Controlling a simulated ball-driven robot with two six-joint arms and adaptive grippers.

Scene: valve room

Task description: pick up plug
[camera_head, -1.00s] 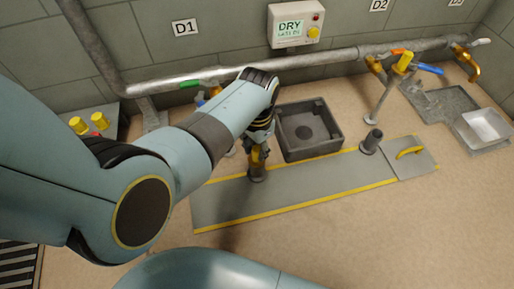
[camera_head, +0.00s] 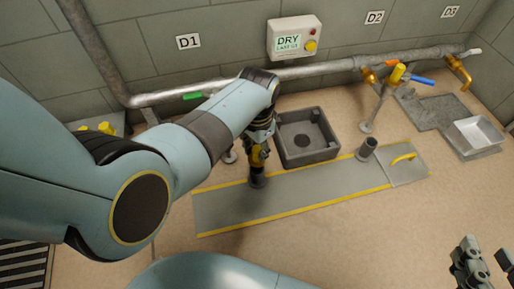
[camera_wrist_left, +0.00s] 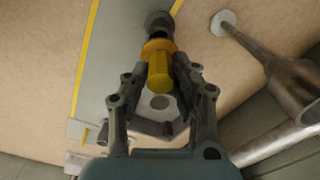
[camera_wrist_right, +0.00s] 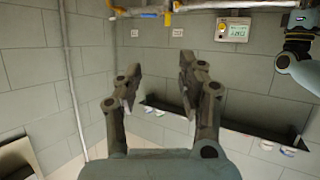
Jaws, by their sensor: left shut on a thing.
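The yellow plug (camera_head: 257,156) has an orange collar and stands upright at a dark round socket (camera_head: 257,179) near the left end of the grey floor plate. In the left wrist view the plug (camera_wrist_left: 159,68) lies between the fingers, with the socket (camera_wrist_left: 159,22) just beyond it. My left gripper (camera_wrist_left: 156,82) is shut on the plug; in the head view the wrist partly hides it. I cannot tell whether the plug's lower end is inside the socket. My right gripper (camera_head: 486,262) is open and empty at the lower right, and it also shows in the right wrist view (camera_wrist_right: 158,70).
Pipes with valves (camera_head: 396,75) run along the wall. A white tray (camera_head: 480,135) stands right. Floor is clear in front.

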